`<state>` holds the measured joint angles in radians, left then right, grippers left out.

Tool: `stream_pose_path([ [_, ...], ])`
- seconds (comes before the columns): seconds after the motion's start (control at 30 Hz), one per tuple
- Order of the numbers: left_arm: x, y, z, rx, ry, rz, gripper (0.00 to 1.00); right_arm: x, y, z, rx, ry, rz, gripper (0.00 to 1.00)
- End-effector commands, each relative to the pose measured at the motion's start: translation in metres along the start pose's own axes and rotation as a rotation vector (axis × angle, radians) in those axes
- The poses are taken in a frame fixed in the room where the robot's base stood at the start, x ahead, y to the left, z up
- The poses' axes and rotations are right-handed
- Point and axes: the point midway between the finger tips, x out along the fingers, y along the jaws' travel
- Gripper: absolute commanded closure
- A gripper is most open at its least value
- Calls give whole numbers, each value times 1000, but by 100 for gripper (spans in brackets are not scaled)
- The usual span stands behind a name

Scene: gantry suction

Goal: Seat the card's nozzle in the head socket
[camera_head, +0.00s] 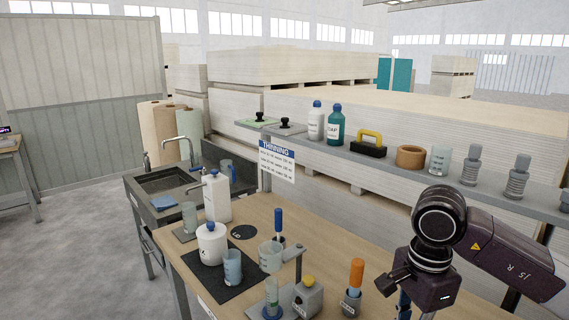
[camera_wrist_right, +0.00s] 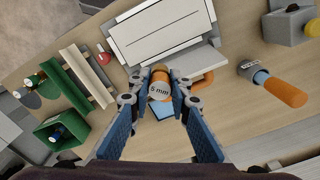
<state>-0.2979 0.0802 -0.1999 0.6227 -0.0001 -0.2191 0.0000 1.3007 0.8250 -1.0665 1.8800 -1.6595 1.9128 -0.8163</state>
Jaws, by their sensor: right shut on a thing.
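My right gripper (camera_wrist_right: 160,90) is shut on a small nozzle-like piece (camera_wrist_right: 160,91) with a tan top and a white label; the label seems to read "6 mm" or "5 mm". Both blue-padded fingers flank it above the bench. In the head view my right gripper (camera_head: 404,304) is mostly cut off below the wrist, and the held piece is not visible. A white card headed "THINNING" (camera_head: 277,161) hangs from the shelf; its small lines are unreadable. I cannot identify the head socket for sure. My left gripper is not in view.
The bench (camera_head: 185,255) holds a white lidded jar (camera_head: 211,244), beakers and an orange-handled tool (camera_head: 355,275). In the wrist view, a pale lined panel (camera_wrist_right: 165,32), a green bin (camera_wrist_right: 58,132) and an orange-handled tool (camera_wrist_right: 283,91) surround the gripper. A shelf (camera_head: 400,163) with bottles runs behind.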

Motion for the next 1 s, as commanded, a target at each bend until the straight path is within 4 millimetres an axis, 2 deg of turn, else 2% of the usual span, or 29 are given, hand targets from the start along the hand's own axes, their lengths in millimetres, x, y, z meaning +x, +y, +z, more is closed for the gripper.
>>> stream_pose_path([
  [0.13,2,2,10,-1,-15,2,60,12,19,14,-345,1,0,100],
  [0.3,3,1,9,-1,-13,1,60,26,44,30,-743,0,0,100],
  [0.5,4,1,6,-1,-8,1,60,39,71,45,-1118,0,0,100],
  [0.7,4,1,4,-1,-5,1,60,45,86,53,-1306,-1,0,100],
  [1.0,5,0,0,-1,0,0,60,53,89,54,-1333,-5,2,100],
])
